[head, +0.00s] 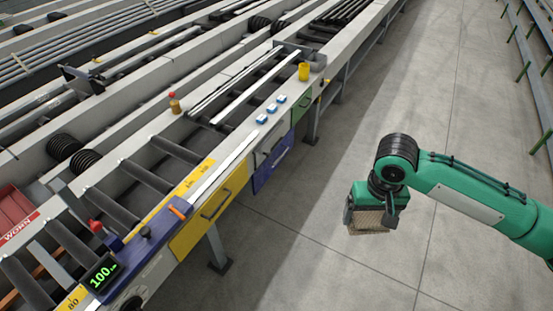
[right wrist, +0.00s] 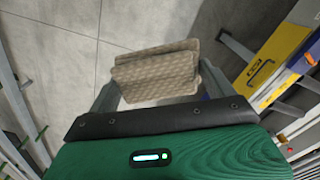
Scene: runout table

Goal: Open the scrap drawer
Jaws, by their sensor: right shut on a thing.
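Drawer fronts line the side of the runout table: a yellow one (head: 208,212) with a dark handle, a blue one (head: 271,170), a grey one (head: 272,146) and a green one (head: 301,107). They look closed; I cannot read which is the scrap drawer. The yellow front also shows in the right wrist view (right wrist: 262,74). My right gripper (head: 372,218) is over the floor, right of the table and apart from the drawers. My left gripper is not in view.
A table leg (head: 217,248) stands below the yellow drawer. The concrete floor (head: 290,260) between table and arm is clear. Green-posted rails stand far right.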

